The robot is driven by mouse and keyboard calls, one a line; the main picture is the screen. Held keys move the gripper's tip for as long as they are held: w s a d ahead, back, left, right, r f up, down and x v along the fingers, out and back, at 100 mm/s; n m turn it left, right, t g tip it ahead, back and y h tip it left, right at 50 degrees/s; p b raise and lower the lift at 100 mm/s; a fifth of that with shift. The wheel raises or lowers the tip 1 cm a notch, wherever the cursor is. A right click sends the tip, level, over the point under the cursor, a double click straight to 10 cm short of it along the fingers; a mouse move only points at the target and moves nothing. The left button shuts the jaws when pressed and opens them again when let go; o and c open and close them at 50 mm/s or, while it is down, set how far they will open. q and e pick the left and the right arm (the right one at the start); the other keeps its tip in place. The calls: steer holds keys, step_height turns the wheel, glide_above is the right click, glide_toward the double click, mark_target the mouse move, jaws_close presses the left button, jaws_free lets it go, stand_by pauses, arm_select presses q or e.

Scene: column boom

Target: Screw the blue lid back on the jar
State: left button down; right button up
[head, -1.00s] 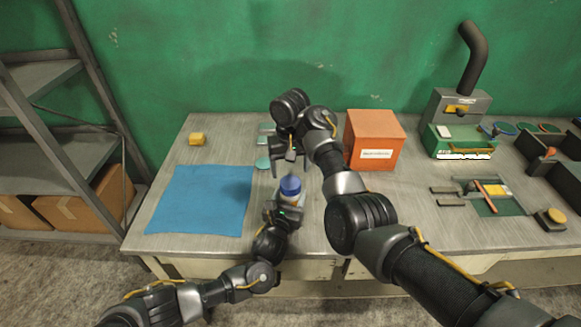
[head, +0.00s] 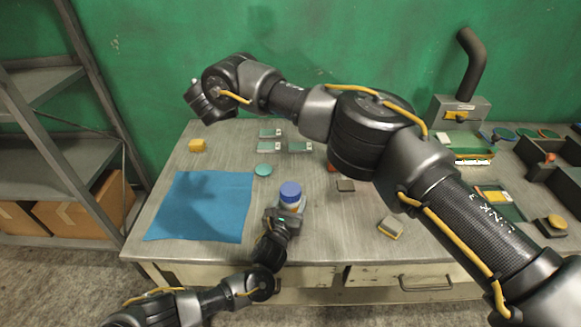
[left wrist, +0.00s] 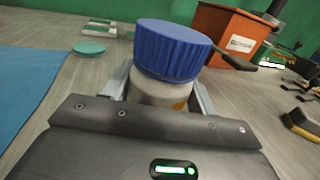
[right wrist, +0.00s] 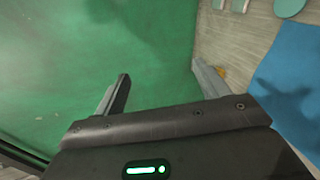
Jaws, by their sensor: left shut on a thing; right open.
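The blue lid (head: 290,191) sits on top of the pale jar (head: 289,208) near the bench's front edge. In the left wrist view the ribbed lid (left wrist: 170,50) covers the top of the jar (left wrist: 158,92); I cannot tell how far it is screwed down. My left gripper (head: 284,217) is shut around the jar's body, with a finger on each side below the lid. My right gripper (right wrist: 163,88) is open and empty, away from the jar, with the green wall and bench beyond it. In the head view its fingers are hidden.
A teal disc (head: 263,170) lies behind the jar. An orange box (left wrist: 228,32) stands beyond, mostly hidden by my right arm in the head view.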

steer(key=w+d+f+n+g+y, duration=0.1)
steer(key=w+d+f+n+g, duration=0.1)
steer(key=d+f+n, duration=0.4)
steer(key=n+g+h, duration=0.1)
steer(key=n+g, duration=0.8)
steer(key=g, duration=0.3)
glide_above(291, 188)
step_height(291, 188, down, 12)
steer(key=shift+w+r, duration=0.1)
steer(key=shift+n, duration=0.4)
steer(key=shift+f, duration=4.05)
